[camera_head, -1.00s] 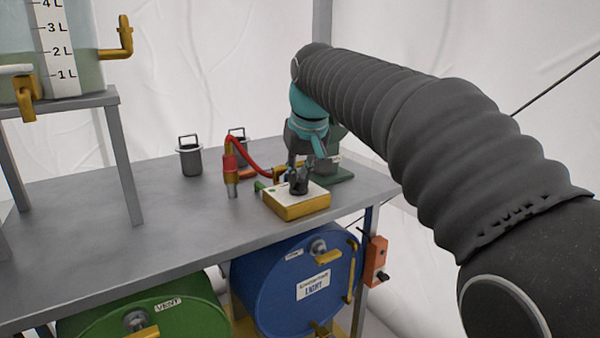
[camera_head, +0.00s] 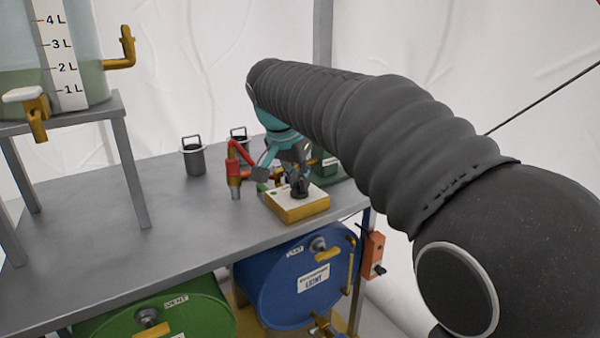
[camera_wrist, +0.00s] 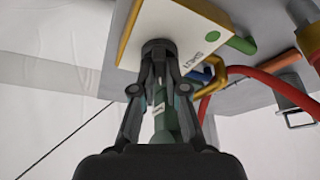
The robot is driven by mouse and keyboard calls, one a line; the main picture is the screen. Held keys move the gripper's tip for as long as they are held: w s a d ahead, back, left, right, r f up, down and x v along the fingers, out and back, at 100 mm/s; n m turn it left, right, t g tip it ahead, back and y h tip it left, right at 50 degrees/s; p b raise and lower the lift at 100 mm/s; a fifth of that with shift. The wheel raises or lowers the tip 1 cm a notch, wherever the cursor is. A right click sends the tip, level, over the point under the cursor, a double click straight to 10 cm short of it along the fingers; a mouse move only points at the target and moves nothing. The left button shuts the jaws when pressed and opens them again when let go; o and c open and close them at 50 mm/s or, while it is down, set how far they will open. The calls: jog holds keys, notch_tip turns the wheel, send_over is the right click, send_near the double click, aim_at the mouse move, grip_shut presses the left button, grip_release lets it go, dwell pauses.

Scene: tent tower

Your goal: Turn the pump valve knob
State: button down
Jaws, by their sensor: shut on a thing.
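The pump valve knob is a dark round knob (camera_wrist: 158,48) on the white top of a yellow-sided box (camera_head: 297,207), which sits near the right front edge of the grey table. My gripper (camera_wrist: 160,62) is shut on the knob, with a finger on either side of it in the wrist view. In the head view my gripper (camera_head: 299,186) comes down onto the box top from above, tilted. A green dot (camera_wrist: 242,44) and a small printed label mark the box top beside the knob. The knob's pointing direction is hard to make out.
A red hose with a red nozzle (camera_head: 234,173) stands just left of the box. Grey lidless cups (camera_head: 193,158) stand behind. A tank on a stand (camera_head: 60,60) is at the left. Blue (camera_head: 290,285) and green drums lie under the table. The table's left middle is clear.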

jog(key=shift+a+m+p, duration=0.1)
jog(key=shift+m+p, duration=0.2)
jog(key=shift+m, duration=0.4)
jog(key=c, duration=1.2)
grip_release()
jog(key=shift+h, duration=0.3)
jog(key=v, duration=1.2)
jog(key=shift+w, duration=0.2)
jog(key=shift+r, duration=0.1)
